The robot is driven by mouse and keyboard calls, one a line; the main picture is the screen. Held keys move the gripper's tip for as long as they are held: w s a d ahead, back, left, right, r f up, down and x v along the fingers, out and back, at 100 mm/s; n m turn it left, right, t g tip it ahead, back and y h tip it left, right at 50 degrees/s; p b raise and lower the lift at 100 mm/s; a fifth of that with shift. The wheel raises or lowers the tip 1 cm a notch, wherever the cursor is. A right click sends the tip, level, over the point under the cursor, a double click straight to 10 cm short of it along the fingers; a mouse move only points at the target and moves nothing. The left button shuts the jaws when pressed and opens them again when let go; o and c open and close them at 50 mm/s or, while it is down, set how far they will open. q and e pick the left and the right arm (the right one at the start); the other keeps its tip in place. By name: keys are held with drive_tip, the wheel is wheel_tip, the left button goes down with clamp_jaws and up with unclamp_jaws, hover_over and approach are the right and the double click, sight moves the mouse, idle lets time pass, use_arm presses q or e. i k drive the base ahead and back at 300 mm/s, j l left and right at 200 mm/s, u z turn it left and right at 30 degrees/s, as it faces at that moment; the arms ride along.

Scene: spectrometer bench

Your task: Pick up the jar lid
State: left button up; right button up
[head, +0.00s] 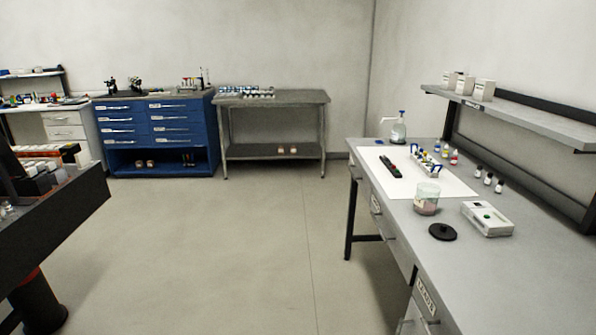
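The jar lid (442,231) is a round black disc with a small knob on top. It lies flat on the grey bench (520,270) at the right, near the bench's front edge. A clear glass jar (427,199) with pinkish contents at its bottom stands open just behind the lid, apart from it. Neither of my grippers shows in the head view.
A white device (487,218) stands right of the lid. A white mat (415,170) carries a vial rack (427,164) and a dark red-and-green tool (391,165). Small bottles and a shelf (515,115) stand behind. The floor (240,250) left of the bench is clear.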

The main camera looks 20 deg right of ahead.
sight(441, 231)
drive_tip(key=i+z, duration=0.2)
drive_tip(key=z, duration=0.25)
drive_tip(key=i+z, duration=0.25)
drive_tip(key=z, duration=0.2)
drive_tip(key=i+j+z, duration=0.1)
drive_tip(key=z, duration=0.3)
drive_tip(key=i+j+z, duration=0.2)
drive_tip(key=z, duration=0.25)
drive_tip(key=i+j+z, duration=0.25)
drive_tip(key=z, duration=0.2)
drive_tip(key=i+j+z, duration=0.15)
drive_tip(key=j+z, duration=0.15)
drive_tip(key=z, duration=0.15)
drive_tip(key=i+j+z, duration=0.15)
drive_tip(key=j+z, duration=0.25)
drive_tip(key=i+j+z, duration=0.1)
drive_tip(key=j+z, duration=0.35)
drive_tip(key=l, duration=0.15)
